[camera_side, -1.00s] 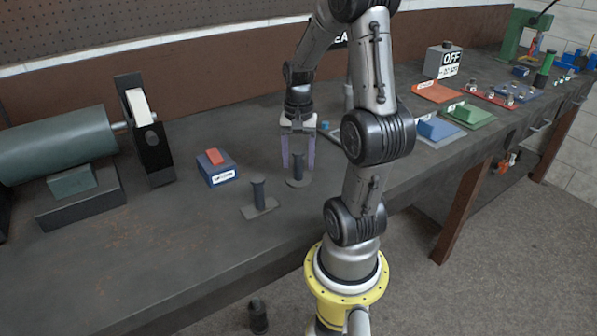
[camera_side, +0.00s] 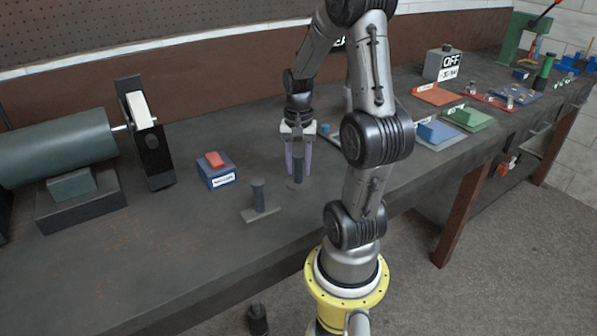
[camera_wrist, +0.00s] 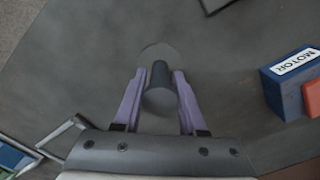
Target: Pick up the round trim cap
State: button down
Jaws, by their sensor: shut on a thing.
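The round trim cap has a thin grey disc and a dark upright post (camera_side: 299,168). It is near the front middle of the bench, and its disc (camera_wrist: 160,51) shows beyond the fingertips in the wrist view. My gripper (camera_side: 297,179) points down with its two purple fingers shut on the post, one on each side. In the wrist view my gripper (camera_wrist: 160,74) has the post between its fingers. The disc is low at the bench top; I cannot tell whether it touches. Part of the post is hidden by the fingers in the side view.
A similar post on a rectangular plate (camera_side: 262,214) stands to the left, nearer the front edge. A blue box with a red top (camera_side: 218,174), labelled MOTOR in the wrist view (camera_wrist: 290,85), stands behind it. A motor-like cylinder (camera_side: 60,143) is far left. The bench front left is clear.

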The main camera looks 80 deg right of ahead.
aim_at(298, 154)
jog(key=shift+r, duration=0.55)
notch_tip(298, 154, up, 2)
jog(key=shift+r, duration=0.15)
jog(key=s+a+r, duration=0.7)
jog(key=a+r, duration=0.2)
jog(key=a, duration=0.2)
jog(key=shift+s+a+r, duration=0.25)
jog(key=shift+a+r, duration=0.05)
jog(key=shift+a, duration=0.05)
